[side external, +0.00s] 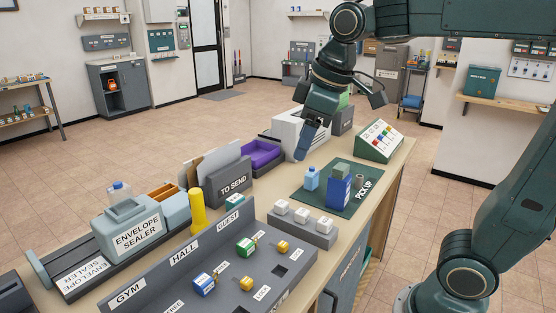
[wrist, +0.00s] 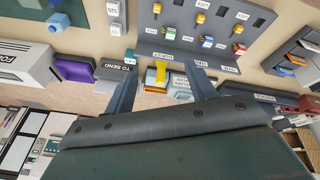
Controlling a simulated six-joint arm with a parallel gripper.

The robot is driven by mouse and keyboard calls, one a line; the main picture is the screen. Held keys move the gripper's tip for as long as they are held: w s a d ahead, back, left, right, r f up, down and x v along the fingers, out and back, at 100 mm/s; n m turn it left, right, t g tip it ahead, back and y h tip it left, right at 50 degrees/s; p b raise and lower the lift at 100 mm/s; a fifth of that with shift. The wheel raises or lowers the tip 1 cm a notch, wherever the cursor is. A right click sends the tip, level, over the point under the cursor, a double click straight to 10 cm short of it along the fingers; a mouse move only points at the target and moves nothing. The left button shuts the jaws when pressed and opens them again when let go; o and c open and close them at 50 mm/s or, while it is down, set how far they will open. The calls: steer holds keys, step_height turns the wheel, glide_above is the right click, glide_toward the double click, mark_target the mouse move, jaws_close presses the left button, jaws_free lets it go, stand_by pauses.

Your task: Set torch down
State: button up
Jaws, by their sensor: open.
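A yellow cylinder (side external: 197,210), which looks like the torch, stands upright on the table between the envelope sealer (side external: 138,232) and the grey GYM, HALL, GUEST rack (side external: 135,282). In the wrist view the yellow cylinder (wrist: 161,72) shows between my finger lines, but well beyond the tips. My gripper (side external: 342,128) is open and empty, raised above the table, to the right of the cylinder and apart from it. The fingers also show in the wrist view (wrist: 159,62). The cylinder's foot is partly hidden behind the rack.
The TO SEND holder (side external: 232,182), purple tray (side external: 262,155) and white printer-like machine (side external: 300,132) crowd the back edge.

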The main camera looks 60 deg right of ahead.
steer(key=s+f+m+t, duration=0.1)
steer(key=s+f+m, duration=0.3)
steer(key=s, duration=0.8)
steer(key=shift+s+d+f+m+t, duration=0.3)
steer(key=shift+s+d+f+m, duration=0.1)
steer(key=shift+f, duration=0.9)
steer(key=shift+w, duration=0.1)
